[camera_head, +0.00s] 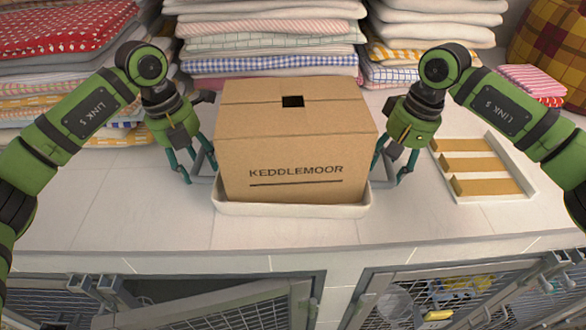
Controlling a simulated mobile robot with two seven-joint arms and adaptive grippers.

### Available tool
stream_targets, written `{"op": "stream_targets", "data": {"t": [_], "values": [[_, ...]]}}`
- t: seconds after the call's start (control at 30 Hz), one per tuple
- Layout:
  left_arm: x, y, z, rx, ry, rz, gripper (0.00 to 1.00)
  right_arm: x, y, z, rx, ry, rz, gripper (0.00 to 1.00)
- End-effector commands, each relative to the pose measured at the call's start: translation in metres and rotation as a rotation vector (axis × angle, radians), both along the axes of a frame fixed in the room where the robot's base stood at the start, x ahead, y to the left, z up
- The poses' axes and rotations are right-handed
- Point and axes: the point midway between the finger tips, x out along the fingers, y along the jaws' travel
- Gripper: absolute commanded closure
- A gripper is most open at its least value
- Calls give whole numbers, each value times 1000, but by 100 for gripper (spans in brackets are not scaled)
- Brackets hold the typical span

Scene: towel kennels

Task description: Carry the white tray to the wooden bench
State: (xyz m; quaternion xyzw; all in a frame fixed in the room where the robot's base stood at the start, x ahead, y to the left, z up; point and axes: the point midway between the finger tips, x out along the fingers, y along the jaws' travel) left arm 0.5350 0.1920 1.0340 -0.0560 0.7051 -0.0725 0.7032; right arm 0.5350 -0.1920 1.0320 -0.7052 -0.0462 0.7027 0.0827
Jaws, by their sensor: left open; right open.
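The white tray (290,210) rests on the pale counter, its front rim showing below a large cardboard box marked KEDDLEMOOR (295,150). The box stands upright in the tray and hides most of it. My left gripper (199,170) is open, fingers pointing down at the tray's left end. My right gripper (389,172) is open in the same way at the right end. Thin grey bars show near the fingers on both sides; I cannot tell if the fingers touch them. No wooden bench can be made out in view.
A shallow white frame with wooden slats (485,165) lies on the counter (440,222) at right. Folded towel stacks (265,40) line the back, close behind the box. Wire kennel doors (220,305) are below the counter's front edge. Counter ahead of the tray is clear.

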Motion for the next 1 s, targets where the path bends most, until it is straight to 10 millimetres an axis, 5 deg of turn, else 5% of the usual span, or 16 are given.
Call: {"op": "stream_targets", "data": {"t": [0.23,0.37,1.0], "values": [[0,0,0,0,0,-1,51,0,0,0,0,-1,0,52],[0,-1,0,0,0,-1,100,0,0,0,0,-1,0,100],[0,-1,16,-3,-3,-1,100,1,1,15,2,-4,0,100]]}}
